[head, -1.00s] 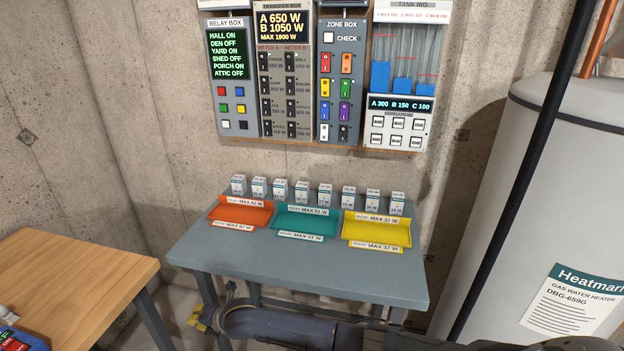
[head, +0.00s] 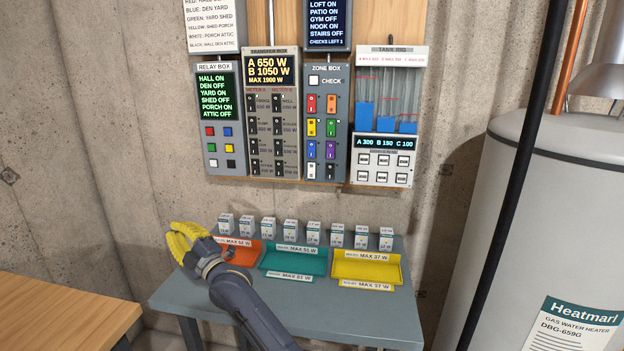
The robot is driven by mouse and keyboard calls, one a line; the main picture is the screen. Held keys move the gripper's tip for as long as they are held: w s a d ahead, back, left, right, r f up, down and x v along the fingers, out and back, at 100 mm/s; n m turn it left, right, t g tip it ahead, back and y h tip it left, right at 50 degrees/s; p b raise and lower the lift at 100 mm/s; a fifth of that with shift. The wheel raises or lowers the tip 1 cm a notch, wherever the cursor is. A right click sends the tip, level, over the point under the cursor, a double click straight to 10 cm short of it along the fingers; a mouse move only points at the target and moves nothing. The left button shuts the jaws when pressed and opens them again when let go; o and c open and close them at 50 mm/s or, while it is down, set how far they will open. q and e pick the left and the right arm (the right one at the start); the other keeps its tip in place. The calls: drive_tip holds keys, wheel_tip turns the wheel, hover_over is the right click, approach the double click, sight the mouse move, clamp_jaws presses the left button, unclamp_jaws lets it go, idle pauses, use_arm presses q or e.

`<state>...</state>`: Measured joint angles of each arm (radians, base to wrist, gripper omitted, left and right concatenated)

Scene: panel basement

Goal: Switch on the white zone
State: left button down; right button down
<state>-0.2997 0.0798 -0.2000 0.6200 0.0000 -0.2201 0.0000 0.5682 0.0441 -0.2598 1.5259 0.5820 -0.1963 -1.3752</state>
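The zone box (head: 322,85) hangs on the wall panel, with a white check button (head: 314,80) at its top. Below are two columns of coloured rocker switches. The white switch (head: 310,170) is at the bottom of the left column, under the blue switch (head: 311,149) and beside the black switch (head: 329,172). Its rocker position is too small to tell. My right gripper (head: 178,240), with yellow fingers, is over the left end of the grey table, left of and below the zone box, touching no switch. Its finger gap is unclear. My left gripper is out of view.
A display (head: 326,22) above the zone box reads loft, patio and nook on, gym and stairs off, checks left 1. The relay box (head: 220,120), transfer box (head: 272,60) and tank rig (head: 388,120) flank it. Trays and small boxes sit on the table (head: 200,300).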

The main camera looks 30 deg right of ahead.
sight(312, 168)
drive_tip(key=s+d+r+m+t+h, duration=0.1)
drive_tip(key=d+r+m+t+h, duration=0.15)
drive_tip(key=d+m+h, duration=0.6)
drive_tip(key=s+d+r+m+t+h, duration=0.1)
drive_tip(key=d+r+m+h, duration=0.3)
drive_tip(key=d, duration=0.7)
drive_tip(key=s+d+f+m+g+h, duration=0.2)
drive_tip(key=s+d+m+g+h, duration=0.1)
drive_tip(key=d+m+h, duration=0.2)
drive_tip(key=s+d+f+m+g+h, duration=0.2)
drive_tip(key=s+d+m+g+h, duration=0.1)
drive_tip(key=d+m+h, duration=0.3)
drive_tip(key=s+d+m, duration=0.1)
drive_tip(key=d+m, duration=0.1)
drive_tip(key=d, duration=0.1)
drive_tip(key=shift+d+f, duration=0.35)
drive_tip(key=shift+f, duration=0.05)
drive_tip(key=shift+w+h, duration=0.1)
drive_tip(key=shift+h, duration=0.15)
drive_tip(key=x, duration=0.4)
drive_tip(key=f+x, duration=0.1)
drive_tip(key=x, duration=0.7)
drive_tip(key=shift+w+d+f, duration=0.3)
drive_tip(key=shift+d+f, duration=0.05)
drive_tip(key=shift+f, duration=0.05)
drive_tip(key=shift+w+d+f, duration=0.2)
drive_tip(key=shift+w+d, duration=0.25)
drive_tip(key=shift+w, duration=0.05)
